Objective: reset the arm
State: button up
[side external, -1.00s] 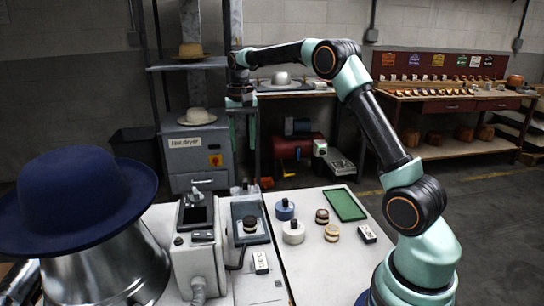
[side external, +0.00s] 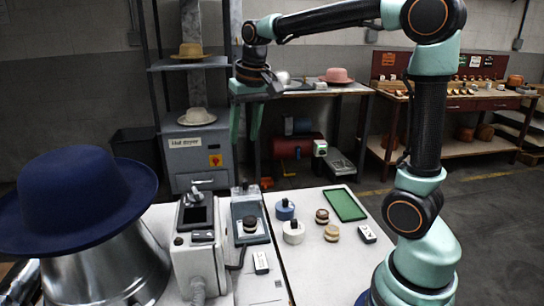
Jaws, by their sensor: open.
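My gripper (side external: 245,138) hangs from the raised arm above the white worktable (side external: 285,262), its two green fingers pointing down. The fingers are apart with nothing between them. It is well above the table and touches nothing that I can see. My arm reaches up from the base at the right and runs left across the top of the view.
A blue hat (side external: 75,200) sits on a metal form at the left. Several round pieces, including a blue one (side external: 285,210), and a green tray (side external: 345,204) lie on the table. A dryer cabinet (side external: 195,160) stands behind.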

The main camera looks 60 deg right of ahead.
jog(key=s+a+f+n+t, duration=0.1)
jog(key=s+a+n, duration=0.1)
jog(key=s, duration=0.4)
jog(key=s+a+f+n+t, duration=0.2)
jog(key=s+a, duration=0.3)
jog(key=s, duration=0.1)
jog(key=shift+s+f+n, duration=0.25)
jog(key=shift+n, duration=0.15)
